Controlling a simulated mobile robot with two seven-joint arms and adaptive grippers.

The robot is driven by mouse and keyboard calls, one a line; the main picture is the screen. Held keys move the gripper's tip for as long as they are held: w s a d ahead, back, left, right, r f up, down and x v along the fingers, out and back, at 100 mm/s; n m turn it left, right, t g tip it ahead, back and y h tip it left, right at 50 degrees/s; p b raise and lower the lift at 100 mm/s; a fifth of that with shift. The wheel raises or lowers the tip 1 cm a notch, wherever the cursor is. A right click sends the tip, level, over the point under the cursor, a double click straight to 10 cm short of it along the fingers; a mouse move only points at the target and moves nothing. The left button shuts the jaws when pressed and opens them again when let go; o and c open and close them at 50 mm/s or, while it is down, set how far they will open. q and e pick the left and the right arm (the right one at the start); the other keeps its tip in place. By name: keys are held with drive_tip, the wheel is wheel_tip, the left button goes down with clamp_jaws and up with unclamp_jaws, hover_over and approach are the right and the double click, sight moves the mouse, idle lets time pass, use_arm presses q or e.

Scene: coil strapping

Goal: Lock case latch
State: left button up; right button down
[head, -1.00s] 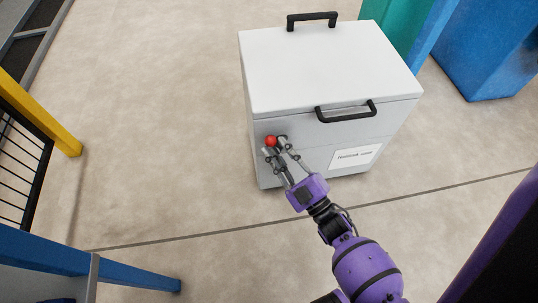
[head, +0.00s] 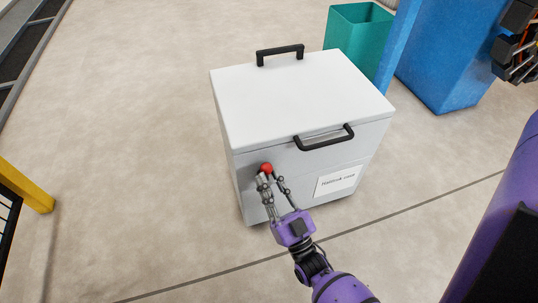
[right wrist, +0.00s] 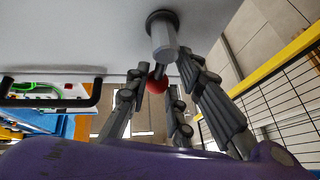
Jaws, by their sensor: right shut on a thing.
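The white case (head: 300,95) stands on the floor with its lid down. Its latch has a red ball knob (head: 266,168) on the front face, near the left edge. In the right wrist view the red knob (right wrist: 157,85) sits between the fingers, beside a grey faceted post (right wrist: 163,42) with a dark ring at the case face. My right gripper (head: 271,179) is shut on the latch knob; its fingers hide part of the latch. My left gripper is not identifiable in these views.
Black handles (head: 325,139) stick out from the lid's front and back edges (head: 280,50). A label (head: 338,181) is on the front face. A teal bin (head: 357,35) and a blue bin (head: 452,55) stand behind right. A yellow rail (head: 25,187) is at left. A dark gripper-like thing (head: 518,45) shows upper right.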

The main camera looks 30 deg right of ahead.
drive_tip(key=shift+r, duration=0.15)
drive_tip(key=c, duration=1.7)
unclamp_jaws()
drive_tip(key=shift+c, duration=0.2)
drive_tip(key=shift+s+f, duration=0.15)
drive_tip(key=shift+f, duration=0.05)
drive_tip(key=v, duration=0.7)
drive_tip(key=shift+s, duration=0.1)
